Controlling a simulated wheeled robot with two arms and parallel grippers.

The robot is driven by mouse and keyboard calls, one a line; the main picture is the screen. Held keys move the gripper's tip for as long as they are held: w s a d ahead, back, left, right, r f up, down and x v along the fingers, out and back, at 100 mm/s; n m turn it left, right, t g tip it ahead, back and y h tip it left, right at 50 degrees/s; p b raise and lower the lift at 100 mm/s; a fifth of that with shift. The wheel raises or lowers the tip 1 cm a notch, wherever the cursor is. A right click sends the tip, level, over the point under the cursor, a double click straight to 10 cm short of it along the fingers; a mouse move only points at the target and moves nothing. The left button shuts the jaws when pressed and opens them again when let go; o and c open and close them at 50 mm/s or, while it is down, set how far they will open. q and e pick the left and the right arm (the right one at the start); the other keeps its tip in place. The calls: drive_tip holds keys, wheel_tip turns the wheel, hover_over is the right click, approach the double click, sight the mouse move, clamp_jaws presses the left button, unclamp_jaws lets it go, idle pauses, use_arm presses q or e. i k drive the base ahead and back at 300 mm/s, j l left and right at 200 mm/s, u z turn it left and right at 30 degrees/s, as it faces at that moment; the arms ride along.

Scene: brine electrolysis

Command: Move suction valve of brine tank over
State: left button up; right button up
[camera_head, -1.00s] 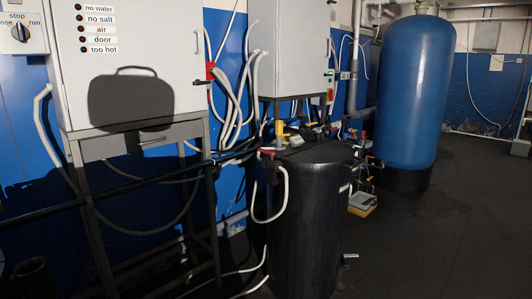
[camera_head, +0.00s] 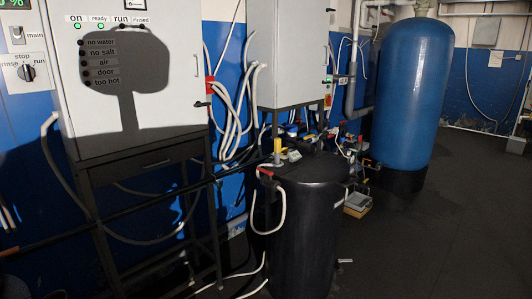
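The black brine tank (camera_head: 312,240) stands upright on the floor, right of the cabinet stand. A red-handled valve (camera_head: 265,172) sits at the left edge of its top, where a white hose comes in. A yellow fitting (camera_head: 277,148) with a small grey part stands behind it. Which of these is the suction valve I cannot tell for sure. Neither of my grippers is in the head view, so whether they are open or shut is hidden.
A large blue tank (camera_head: 413,95) stands at the back right. A grey control cabinet (camera_head: 185,50) on a dark metal stand fills the left, with a dark pipe (camera_head: 120,213) running across in front. White hoses lie on the floor. The dark floor (camera_head: 440,230) at right is clear.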

sight(270, 174)
drive_tip(key=i+l+u, duration=0.1)
drive_tip(key=i+l, duration=0.4)
drive_tip(key=i, duration=0.2)
drive_tip(key=i+l+u, duration=0.1)
drive_tip(key=i+l, duration=0.5)
drive_tip(key=i, duration=0.1)
